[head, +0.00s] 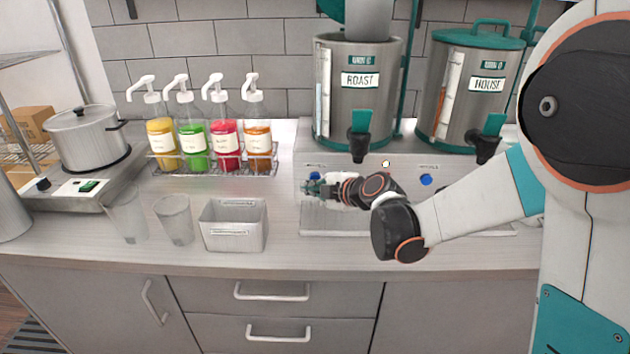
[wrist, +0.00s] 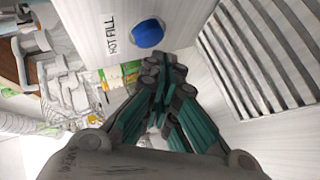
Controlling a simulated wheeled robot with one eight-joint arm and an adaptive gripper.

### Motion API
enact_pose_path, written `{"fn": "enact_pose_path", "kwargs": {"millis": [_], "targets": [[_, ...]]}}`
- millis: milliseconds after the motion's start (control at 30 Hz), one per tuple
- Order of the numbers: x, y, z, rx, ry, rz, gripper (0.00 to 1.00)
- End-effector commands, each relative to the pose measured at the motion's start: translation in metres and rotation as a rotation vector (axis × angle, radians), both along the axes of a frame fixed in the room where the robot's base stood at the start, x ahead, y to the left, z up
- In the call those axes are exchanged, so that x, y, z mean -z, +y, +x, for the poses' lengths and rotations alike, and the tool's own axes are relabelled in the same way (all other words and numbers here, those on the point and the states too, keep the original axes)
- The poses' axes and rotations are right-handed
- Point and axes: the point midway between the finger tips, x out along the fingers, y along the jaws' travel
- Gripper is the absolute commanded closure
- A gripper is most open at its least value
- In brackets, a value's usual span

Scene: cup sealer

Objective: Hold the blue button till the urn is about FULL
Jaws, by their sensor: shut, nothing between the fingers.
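The ROAST urn (head: 357,110) stands open at the top under a grey metal column. A narrow sight gauge (head: 324,95) runs up its left side; its level is too small to read surely. A blue button (head: 314,176) is on the panel below, partly hidden by my gripper (head: 318,188). In the wrist view, the blue button (wrist: 148,33) sits beside a black printed label. My gripper's fingers (wrist: 165,72) are shut and empty, with their tips very close to the button. I cannot tell whether they touch it.
The HOUSE urn (head: 470,95) with a teal lid stands to the right, above another blue button (head: 426,180). A small light (head: 386,163) glows between the buttons. Several pump bottles in a wire rack (head: 215,165), clear cups (head: 174,218) and a metal bin (head: 234,226) stand left.

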Motion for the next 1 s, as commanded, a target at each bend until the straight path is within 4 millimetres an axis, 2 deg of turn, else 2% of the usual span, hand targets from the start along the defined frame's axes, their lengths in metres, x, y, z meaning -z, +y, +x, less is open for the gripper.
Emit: {"fn": "enact_pose_path", "kwargs": {"millis": [567, 1000], "targets": [[0.0, 0.0, 0.0002, 0.0, 0.0, 0.0, 1.0], [-0.0002, -0.0004, 0.0084, 0.0, 0.0, 0.0, 1.0]]}}
